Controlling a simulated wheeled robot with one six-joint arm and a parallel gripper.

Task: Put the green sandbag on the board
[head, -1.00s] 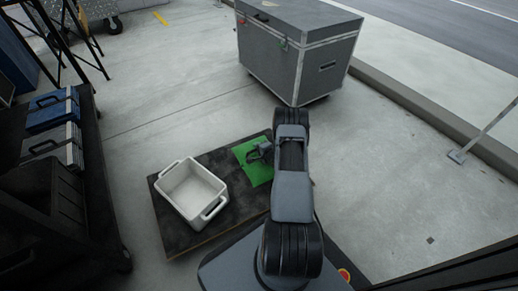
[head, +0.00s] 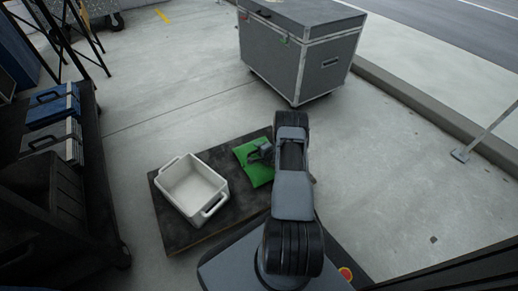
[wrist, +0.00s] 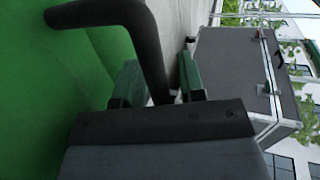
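The green sandbag (head: 256,172) is at the right part of the dark flat board (head: 180,236) in the head view. I cannot tell whether it touches the board. My gripper (head: 262,152) is over the sandbag. In the wrist view the sandbag (wrist: 45,110) fills the left side, and its black handle (wrist: 153,50) passes between the fingertips of my gripper (wrist: 160,88). The fingers stand close together on both sides of the handle and appear shut on it. My arm hides the right edge of the sandbag and part of the board.
A white bin (head: 190,190) stands on the left part of the board. A grey case (head: 298,55) stands on the pavement behind. A dark cart (head: 105,190) with cases is at the left. Clear pavement lies right of my arm.

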